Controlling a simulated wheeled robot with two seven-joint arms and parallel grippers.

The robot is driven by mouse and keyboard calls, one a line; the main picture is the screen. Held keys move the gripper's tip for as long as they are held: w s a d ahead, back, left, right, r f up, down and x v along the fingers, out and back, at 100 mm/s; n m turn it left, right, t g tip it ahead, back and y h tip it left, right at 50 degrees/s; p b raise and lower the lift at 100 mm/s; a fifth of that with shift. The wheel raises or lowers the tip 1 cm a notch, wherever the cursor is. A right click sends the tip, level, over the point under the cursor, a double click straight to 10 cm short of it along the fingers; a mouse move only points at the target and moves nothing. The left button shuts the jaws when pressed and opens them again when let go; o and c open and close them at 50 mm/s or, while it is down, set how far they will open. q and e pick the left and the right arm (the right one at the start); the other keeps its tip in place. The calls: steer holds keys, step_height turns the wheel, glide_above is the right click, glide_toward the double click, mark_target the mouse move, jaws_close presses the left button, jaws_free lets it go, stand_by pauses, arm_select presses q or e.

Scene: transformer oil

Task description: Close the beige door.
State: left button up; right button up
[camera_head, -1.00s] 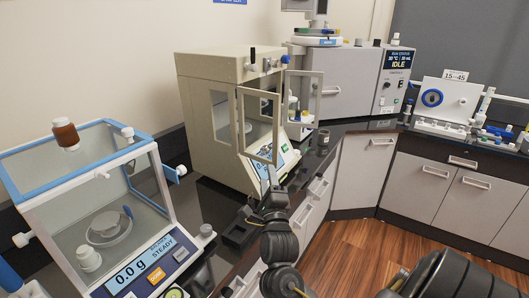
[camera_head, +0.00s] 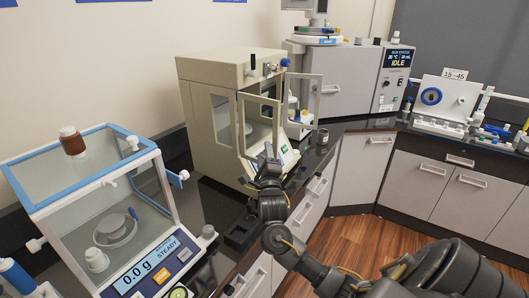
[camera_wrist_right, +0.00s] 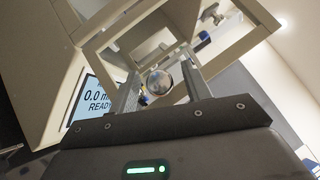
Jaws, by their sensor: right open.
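The beige cabinet (camera_head: 215,72) stands on the dark counter in the head view. Two framed, see-through beige door panels stand out from its front: a nearer one (camera_head: 241,125) and a farther one (camera_head: 320,95). My right gripper (camera_head: 268,158) is at the lower edge of the nearer panel, partly hidden by its own wrist. In the right wrist view its two fingers (camera_wrist_right: 162,86) are apart, with a beige door frame (camera_wrist_right: 92,47) close beyond them. A round shiny thing shows between the fingers; I cannot tell whether they touch it. My left gripper is not in view.
A blue-edged balance (camera_head: 108,215) with a brown bottle (camera_head: 72,141) on top stands at the left. A small dark jar (camera_head: 323,136) stands right of the cabinet. A grey instrument (camera_head: 345,75) stands behind. The floor (camera_head: 350,235) before the drawers is clear.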

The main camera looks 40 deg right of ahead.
jaws_close()
stand_by(0.4)
steer(key=shift+f, duration=0.1)
